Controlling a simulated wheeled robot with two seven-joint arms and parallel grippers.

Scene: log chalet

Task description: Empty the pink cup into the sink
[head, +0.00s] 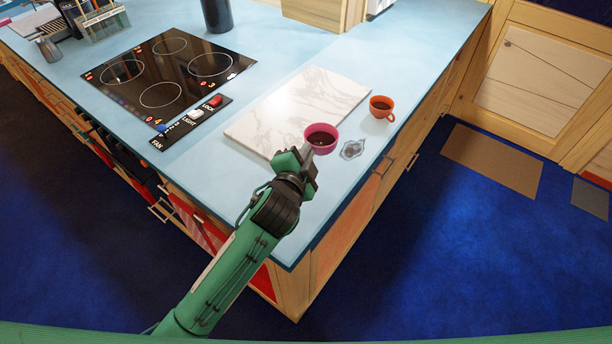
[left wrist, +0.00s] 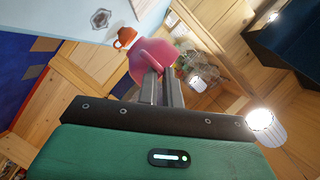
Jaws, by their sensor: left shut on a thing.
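The pink cup (head: 321,138) is upright with dark contents inside. In the head view it shows at the near right corner of the white marble board; I cannot tell how far above the counter it is. My left gripper (head: 307,156) is shut on the pink cup from the near left side. In the left wrist view the fingers (left wrist: 161,88) close on the cup (left wrist: 150,55), hiding part of its wall. No sink shows in either view. My right gripper is not in view.
An orange cup (head: 381,107) with dark contents stands on the blue counter (head: 420,45), right of the marble board (head: 275,110). A small grey faceted object (head: 352,149) lies near the edge. A black cooktop (head: 165,70) and a dark cylinder (head: 217,15) are farther left.

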